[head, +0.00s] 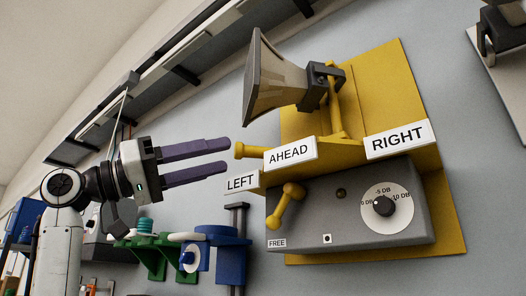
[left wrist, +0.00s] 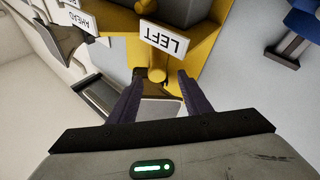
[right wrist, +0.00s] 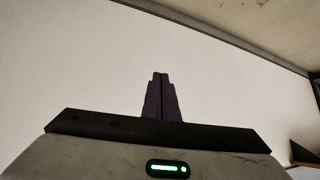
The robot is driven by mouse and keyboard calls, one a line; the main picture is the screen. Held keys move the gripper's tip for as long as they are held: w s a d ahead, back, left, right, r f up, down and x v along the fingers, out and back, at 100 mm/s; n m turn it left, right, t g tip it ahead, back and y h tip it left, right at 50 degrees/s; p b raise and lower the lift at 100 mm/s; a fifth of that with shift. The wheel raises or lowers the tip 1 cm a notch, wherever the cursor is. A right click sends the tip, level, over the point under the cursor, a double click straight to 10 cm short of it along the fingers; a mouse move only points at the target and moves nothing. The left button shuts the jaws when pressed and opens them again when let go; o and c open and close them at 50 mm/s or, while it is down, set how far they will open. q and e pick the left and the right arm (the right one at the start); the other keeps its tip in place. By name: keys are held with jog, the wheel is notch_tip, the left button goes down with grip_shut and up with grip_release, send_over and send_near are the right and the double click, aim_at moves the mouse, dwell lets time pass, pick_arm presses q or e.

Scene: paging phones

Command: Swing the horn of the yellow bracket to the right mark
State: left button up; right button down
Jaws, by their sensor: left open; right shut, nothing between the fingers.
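The yellow bracket (head: 375,85) is on the wall at the right of the head view and carries a grey horn (head: 272,80), its wide mouth facing left. A yellow handle with a round knob (head: 240,150) sticks out left below the horn, near the AHEAD sign (head: 289,153). The LEFT sign (head: 241,183) is below the knob; the RIGHT sign (head: 398,140) is at the far right. My left gripper (head: 230,155) is open, fingertips close to the knob. In the left wrist view a yellow knob (left wrist: 157,75) shows between the fingertips; contact is unclear. My right gripper (right wrist: 160,76) is shut and empty.
A grey box (head: 345,215) with a dial (head: 384,206) and a yellow lever (head: 288,203) is under the signs. Green (head: 160,255) and blue (head: 225,258) brackets are at lower left. A dark rail (head: 150,75) runs along the upper wall.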

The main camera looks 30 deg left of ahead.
pick_arm(q)
jog(key=p+x, duration=0.2)
jog(key=x, duration=0.7)
jog(key=shift+s+d+r+p, duration=0.1)
jog(key=shift+s+r+p, duration=0.1)
jog(key=shift+p, duration=0.1)
pick_arm(e)
jog(key=shift+s+r, duration=0.3)
jog(key=shift+r, duration=0.35)
jog(key=shift+s+r, duration=0.3)
jog(key=shift+r, duration=0.3)
pick_arm(q)
grip_shut()
pick_arm(e)
jog(key=shift+w, duration=0.1)
